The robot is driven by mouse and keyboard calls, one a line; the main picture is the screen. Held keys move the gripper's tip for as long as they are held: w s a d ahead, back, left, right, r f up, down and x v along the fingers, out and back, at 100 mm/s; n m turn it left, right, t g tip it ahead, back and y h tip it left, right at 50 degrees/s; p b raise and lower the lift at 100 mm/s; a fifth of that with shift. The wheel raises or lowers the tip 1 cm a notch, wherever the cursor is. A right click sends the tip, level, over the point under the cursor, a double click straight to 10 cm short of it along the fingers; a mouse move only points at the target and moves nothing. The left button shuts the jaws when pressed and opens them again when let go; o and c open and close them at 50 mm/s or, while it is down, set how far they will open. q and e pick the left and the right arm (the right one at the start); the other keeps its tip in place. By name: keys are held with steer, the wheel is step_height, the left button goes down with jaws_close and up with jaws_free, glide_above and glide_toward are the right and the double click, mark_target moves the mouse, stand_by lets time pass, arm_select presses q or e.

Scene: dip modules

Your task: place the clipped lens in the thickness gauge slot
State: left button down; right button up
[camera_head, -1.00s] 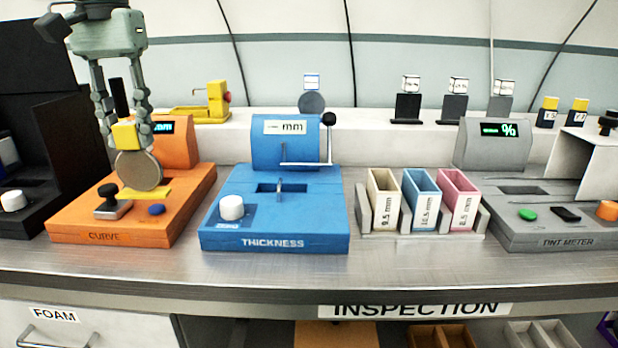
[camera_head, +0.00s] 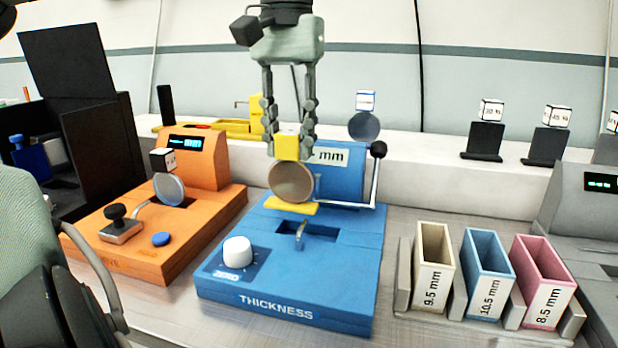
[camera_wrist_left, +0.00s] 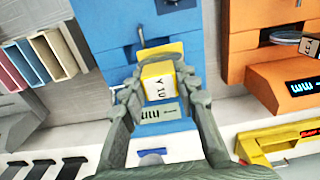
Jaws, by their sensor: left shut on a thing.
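My left gripper (camera_head: 288,150) hangs above the blue thickness gauge (camera_head: 345,262), shut on the yellow clip (camera_head: 286,147) of a round brownish lens (camera_head: 291,183). The lens hangs upright below the clip, with a yellow strip (camera_head: 291,206) at its lower edge. In the head view it appears above and slightly behind the gauge's slot (camera_head: 318,233), where a small metal piece stands. In the left wrist view the clip's labelled top (camera_wrist_left: 158,86) sits between the fingers; the lens itself is mostly hidden. My right gripper is not in view.
The orange curve gauge (camera_head: 225,205) stands left, holding a lens (camera_head: 169,188) with a black-and-white clip. A lever with a black knob (camera_head: 378,149) rises right of the gauge display. Cream, blue and pink bins (camera_head: 487,255) stand right. A clipped lens (camera_head: 364,126) stands behind.

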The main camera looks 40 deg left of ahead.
mark_target(308, 166)
arm_select(q)
steer(key=shift+w+d+f, duration=0.35)
steer(key=shift+d+f, duration=0.1)
steer(key=shift+d, duration=0.15)
steer(key=shift+w+d+f, duration=0.35)
steer(key=shift+d+f, duration=0.05)
steer(key=shift+d, duration=0.15)
steer(key=shift+f, duration=1.9)
steer(key=shift+f, duration=0.15)
steer(key=c, duration=1.1)
jaws_free()
steer(key=shift+c, duration=0.2)
step_height(308, 166, up, 12)
